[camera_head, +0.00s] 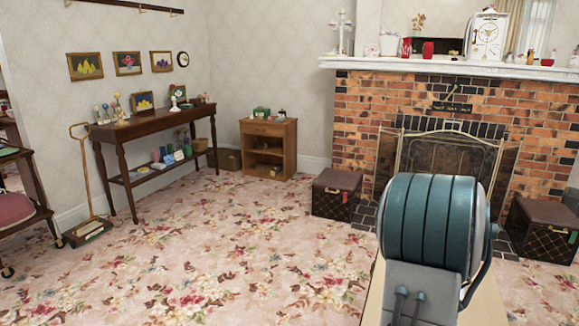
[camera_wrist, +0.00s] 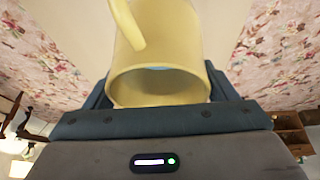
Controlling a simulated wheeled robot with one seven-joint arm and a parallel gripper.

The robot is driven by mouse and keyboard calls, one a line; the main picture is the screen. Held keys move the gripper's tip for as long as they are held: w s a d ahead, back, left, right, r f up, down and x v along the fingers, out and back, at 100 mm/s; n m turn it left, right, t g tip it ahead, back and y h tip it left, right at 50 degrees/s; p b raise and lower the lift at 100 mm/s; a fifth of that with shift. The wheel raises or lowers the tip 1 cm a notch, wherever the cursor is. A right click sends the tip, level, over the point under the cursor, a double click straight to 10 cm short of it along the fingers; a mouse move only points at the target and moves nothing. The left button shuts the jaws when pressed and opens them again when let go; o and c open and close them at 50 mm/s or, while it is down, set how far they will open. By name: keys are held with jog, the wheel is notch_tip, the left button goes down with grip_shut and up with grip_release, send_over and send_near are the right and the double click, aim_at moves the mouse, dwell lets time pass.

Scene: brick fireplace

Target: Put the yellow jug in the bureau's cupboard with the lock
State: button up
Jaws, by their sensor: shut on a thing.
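The yellow jug (camera_wrist: 187,45) is in the wrist view, with its handle at the upper left and a round open end facing the camera. My gripper (camera_wrist: 158,97) is shut on the jug, with dark finger parts on both sides of it. The jug's far end is cut off by the frame's top edge. In the head view my arm hides the gripper, and I cannot make out the jug there. No bureau with a lock can be made out. A small wooden cabinet (camera_head: 268,131) with a drawer above open shelves stands by the back wall.
A long dark side table (camera_head: 150,125) stands along the left wall. A brick fireplace (camera_head: 360,105) with a metal screen (camera_head: 445,160) is at the right. A checked box (camera_head: 336,195) and another (camera_head: 543,230) flank it. The flowered carpet (camera_head: 210,250) is clear in the middle.

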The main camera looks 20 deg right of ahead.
jog(key=w+a+n+t+y, duration=0.1)
jog(key=w+a+n, duration=0.1)
jog(key=w+a, duration=0.5)
jog(key=w+a+n, duration=0.2)
jog(key=w+a, duration=0.1)
jog(key=a, duration=0.7)
jog(key=w+a+f+n+y, duration=0.1)
jog(key=w+a+n+y, duration=0.2)
jog(key=a, duration=1.8)
notch_tip(320, 180, up, 12)
jog(key=s+n+h+p, duration=0.1)
jog(key=s+p, duration=0.1)
jog(key=p, duration=2)
jog(key=shift+s+d+f+t+p, duration=0.2)
jog(key=shift+s+d+t+p, duration=0.1)
jog(key=shift+s+d+p, duration=0.1)
